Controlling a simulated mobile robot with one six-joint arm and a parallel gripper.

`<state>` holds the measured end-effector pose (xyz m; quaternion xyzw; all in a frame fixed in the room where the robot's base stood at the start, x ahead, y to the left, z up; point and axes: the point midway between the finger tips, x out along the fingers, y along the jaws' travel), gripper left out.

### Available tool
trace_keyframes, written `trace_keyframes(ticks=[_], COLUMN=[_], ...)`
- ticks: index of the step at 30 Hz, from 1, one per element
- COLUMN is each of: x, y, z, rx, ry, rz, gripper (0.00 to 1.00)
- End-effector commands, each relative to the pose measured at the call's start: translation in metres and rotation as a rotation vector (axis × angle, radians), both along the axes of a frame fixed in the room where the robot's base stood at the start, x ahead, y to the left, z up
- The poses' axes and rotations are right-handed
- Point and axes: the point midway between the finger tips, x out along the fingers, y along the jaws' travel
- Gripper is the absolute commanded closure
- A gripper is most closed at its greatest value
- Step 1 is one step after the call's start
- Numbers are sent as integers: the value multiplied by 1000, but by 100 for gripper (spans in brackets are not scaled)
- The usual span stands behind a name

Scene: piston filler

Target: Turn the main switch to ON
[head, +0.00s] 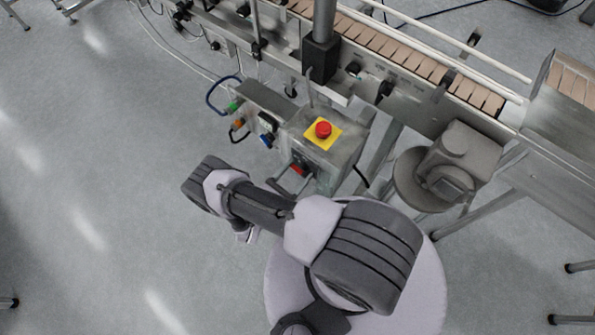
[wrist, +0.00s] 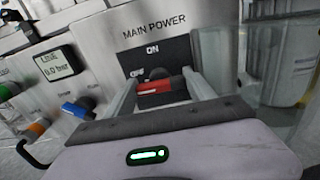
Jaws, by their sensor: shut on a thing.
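The main switch (wrist: 165,86) is a red handle on a black plate marked ON above and OFF at the left, under the words MAIN POWER. In the wrist view the handle lies roughly level, with a white mark near its left end. My gripper (wrist: 161,78) is shut on the red handle, one finger at each end of it. In the head view the red switch (head: 299,169) shows on the front of the steel control box (head: 345,150), with my gripper (head: 294,178) at it. The switch's pivot is partly hidden.
A red emergency stop button (head: 323,129) on a yellow plate sits on top of the box. At the left are a small display (wrist: 56,66), a blue knob (wrist: 76,107), an orange knob (wrist: 38,128) and cables. The conveyor (head: 420,68) runs behind. Open floor lies left.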

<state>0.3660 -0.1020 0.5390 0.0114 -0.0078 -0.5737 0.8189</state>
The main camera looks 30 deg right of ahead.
Motion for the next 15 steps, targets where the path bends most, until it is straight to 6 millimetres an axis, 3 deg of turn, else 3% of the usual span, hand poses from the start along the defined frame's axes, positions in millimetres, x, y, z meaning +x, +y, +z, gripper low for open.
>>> trace_keyframes(ticks=[15], x=[-2], y=[0], z=[-1], rx=[130], ry=[-358], rz=[-1], gripper=[77])
